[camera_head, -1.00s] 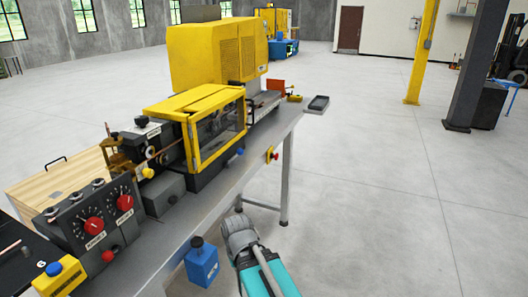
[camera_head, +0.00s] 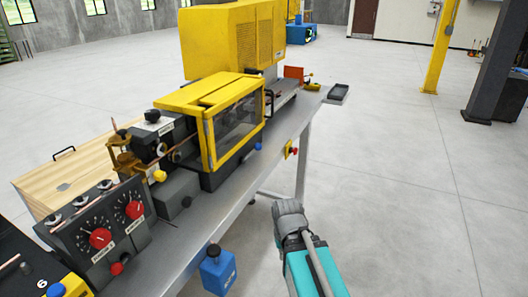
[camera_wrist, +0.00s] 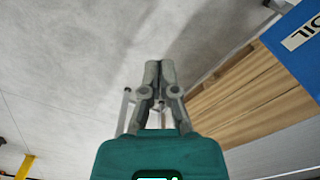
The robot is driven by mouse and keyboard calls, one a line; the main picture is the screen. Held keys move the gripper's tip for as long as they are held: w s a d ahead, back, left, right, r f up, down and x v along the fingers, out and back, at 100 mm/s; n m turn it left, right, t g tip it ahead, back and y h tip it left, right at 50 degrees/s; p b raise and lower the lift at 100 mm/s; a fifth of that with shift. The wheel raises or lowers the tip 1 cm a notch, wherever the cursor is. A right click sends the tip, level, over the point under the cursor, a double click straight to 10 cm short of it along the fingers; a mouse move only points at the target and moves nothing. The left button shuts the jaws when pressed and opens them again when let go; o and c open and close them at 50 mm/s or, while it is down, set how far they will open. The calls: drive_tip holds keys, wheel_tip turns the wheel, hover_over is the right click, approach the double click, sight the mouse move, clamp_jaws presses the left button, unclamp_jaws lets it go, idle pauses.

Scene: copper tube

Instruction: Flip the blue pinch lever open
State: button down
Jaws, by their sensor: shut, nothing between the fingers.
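No clear blue pinch lever can be made out. In the head view a small blue knob (camera_head: 258,146) sits by the lower corner of the machine's yellow-framed guard (camera_head: 208,145). Another blue knob (camera_head: 56,290) tops a yellow box at the lower left. I cannot tell if either is the lever. My gripper (camera_wrist: 159,68) shows in the wrist view with its fingers together and nothing between them. It points over grey floor, apart from any control.
The grey bench (camera_head: 250,195) carries a control panel with red dials (camera_head: 100,238). The wrist view shows a blue box marked OIL (camera_wrist: 295,45) and wooden boards (camera_wrist: 255,95) on the right. The floor right of the bench is clear.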

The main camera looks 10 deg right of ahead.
drive_tip(key=m+t+y+p, duration=0.6)
drive_tip(key=m+p, duration=0.6)
drive_tip(key=m, duration=1.1)
approach(252, 153)
drive_tip(key=s+d+t, duration=0.1)
drive_tip(key=d, duration=0.3)
drive_tip(key=shift+w+d+f+m+h, duration=0.2)
drive_tip(key=shift+w+d+m+h, duration=0.1)
drive_tip(key=shift+w+m, duration=0.1)
drive_tip(key=shift+a+f, duration=0.1)
drive_tip(key=shift+f, duration=0.05)
drive_tip(key=shift+b+x, duration=3.45)
drive_tip(key=shift+x, duration=1.4)
drive_tip(key=shift+w, duration=0.15)
